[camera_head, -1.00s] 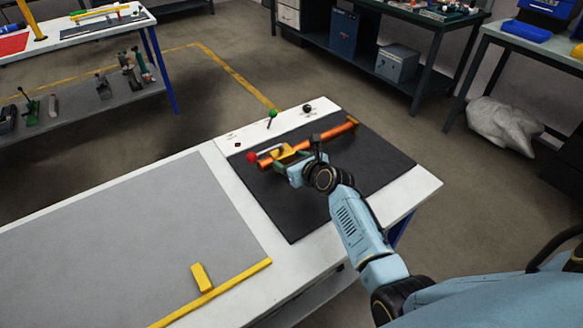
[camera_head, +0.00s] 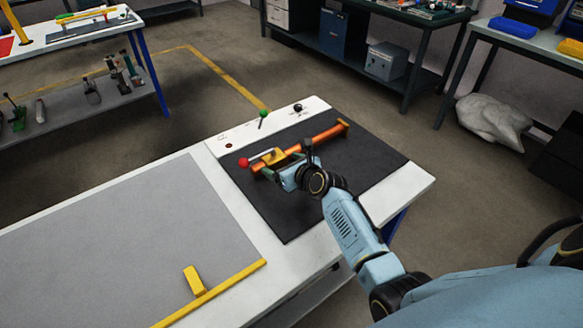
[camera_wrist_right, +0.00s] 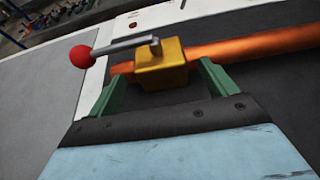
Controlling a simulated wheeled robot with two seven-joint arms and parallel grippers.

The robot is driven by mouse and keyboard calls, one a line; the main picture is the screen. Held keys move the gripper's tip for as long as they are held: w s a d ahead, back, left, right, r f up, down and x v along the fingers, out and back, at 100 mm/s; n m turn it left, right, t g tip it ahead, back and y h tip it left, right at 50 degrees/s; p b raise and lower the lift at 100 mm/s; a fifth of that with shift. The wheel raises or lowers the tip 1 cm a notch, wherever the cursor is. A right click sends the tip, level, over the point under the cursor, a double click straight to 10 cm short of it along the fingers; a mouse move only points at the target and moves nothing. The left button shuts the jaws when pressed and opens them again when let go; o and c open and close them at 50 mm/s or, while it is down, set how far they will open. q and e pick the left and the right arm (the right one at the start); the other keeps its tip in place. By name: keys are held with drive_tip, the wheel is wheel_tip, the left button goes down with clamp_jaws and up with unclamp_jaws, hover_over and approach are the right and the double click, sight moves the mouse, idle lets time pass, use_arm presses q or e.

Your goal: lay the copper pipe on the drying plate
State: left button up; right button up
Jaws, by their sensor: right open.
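The orange copper pipe (camera_head: 325,137) lies slanting across the black mat, with a yellow block (camera_head: 270,156) around its near left part. A grey lever with a red ball (camera_head: 243,162) points left from the block. My right gripper (camera_head: 284,164) is open at the pipe's left part. In the right wrist view its green fingers (camera_wrist_right: 162,72) stand either side of the yellow block (camera_wrist_right: 163,66), close to the pipe (camera_wrist_right: 255,43). Contact cannot be told. A grey plate (camera_head: 120,240) with a yellow edge lies to the left; whether it is the drying plate is unclear. My left gripper is not in view.
The black mat (camera_head: 300,205) has a white strip behind it with a green-ball lever (camera_head: 263,113) and a black knob (camera_head: 297,108). A small yellow block (camera_head: 194,280) stands near the grey plate's yellow edge. The rest of that plate is clear.

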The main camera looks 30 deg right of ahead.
drive_tip(key=p+v, duration=0.3)
drive_tip(key=v, duration=0.7)
drive_tip(key=shift+s+r, duration=0.1)
drive_tip(key=shift+s, duration=0.05)
use_arm(q)
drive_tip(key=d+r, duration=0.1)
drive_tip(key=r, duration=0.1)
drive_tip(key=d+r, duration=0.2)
drive_tip(key=shift+p, duration=0.35)
use_arm(e)
drive_tip(key=shift+s+d+r, duration=0.15)
drive_tip(key=shift+s+r, duration=0.1)
drive_tip(key=shift+s, duration=0.4)
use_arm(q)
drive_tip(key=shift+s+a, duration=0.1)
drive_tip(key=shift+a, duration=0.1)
use_arm(e)
drive_tip(key=shift+c, duration=0.4)
